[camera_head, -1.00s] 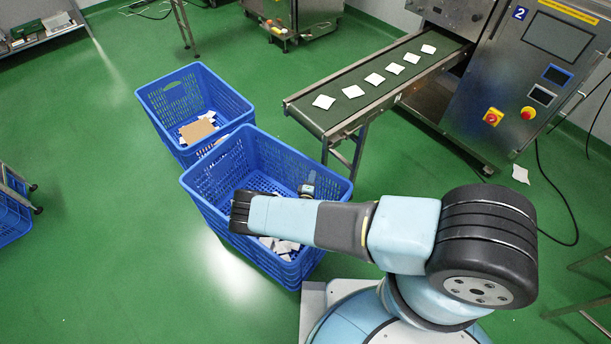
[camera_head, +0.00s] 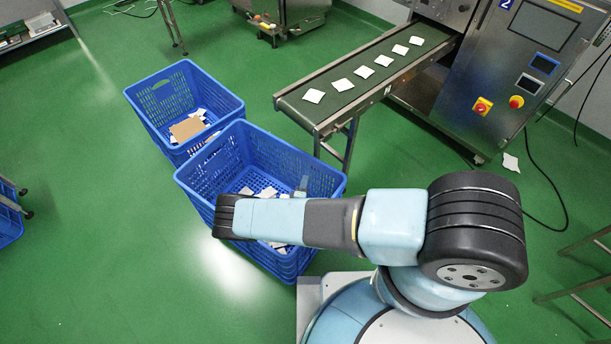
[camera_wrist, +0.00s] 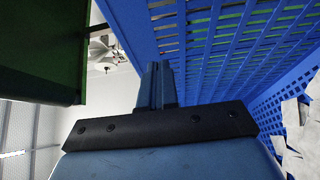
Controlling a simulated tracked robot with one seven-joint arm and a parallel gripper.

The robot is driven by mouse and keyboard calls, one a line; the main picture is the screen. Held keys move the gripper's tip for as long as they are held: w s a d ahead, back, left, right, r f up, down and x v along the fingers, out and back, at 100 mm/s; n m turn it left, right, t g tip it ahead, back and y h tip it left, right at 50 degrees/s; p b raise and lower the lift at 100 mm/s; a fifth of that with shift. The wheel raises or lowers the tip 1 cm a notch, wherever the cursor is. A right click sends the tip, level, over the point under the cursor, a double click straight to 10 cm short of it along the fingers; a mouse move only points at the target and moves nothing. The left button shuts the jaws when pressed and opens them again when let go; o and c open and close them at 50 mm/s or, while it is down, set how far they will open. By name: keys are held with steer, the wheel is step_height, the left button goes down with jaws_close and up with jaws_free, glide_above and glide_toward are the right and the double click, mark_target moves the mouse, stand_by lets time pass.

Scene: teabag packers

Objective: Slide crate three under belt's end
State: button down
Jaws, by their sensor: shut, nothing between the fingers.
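A blue slatted crate (camera_head: 285,161) holding loose white teabags stands on the floor beside my base, left of the belt's end (camera_head: 322,126). A second blue crate (camera_head: 205,86) stands behind it, with a brown card and white pieces inside. No numbers show, so I cannot tell which is crate three. My gripper (camera_head: 303,184) is mostly hidden behind my arm and points at the near crate's right side. In the wrist view my gripper (camera_wrist: 158,84) is shut and empty, close beside the blue slatted wall (camera_wrist: 215,45); contact cannot be told.
The belt (camera_head: 365,75) carries several white teabags, and its leg (camera_head: 350,140) stands right of the crates. A steel machine (camera_head: 520,75) is at the right. Part of another blue crate (camera_head: 8,225) is at the left edge. Green floor (camera_head: 85,170) is clear left of the crates.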

steer(key=shift+s+a, duration=0.3)
steer(key=shift+s, duration=0.65)
steer(key=c, duration=1.9)
jaws_free()
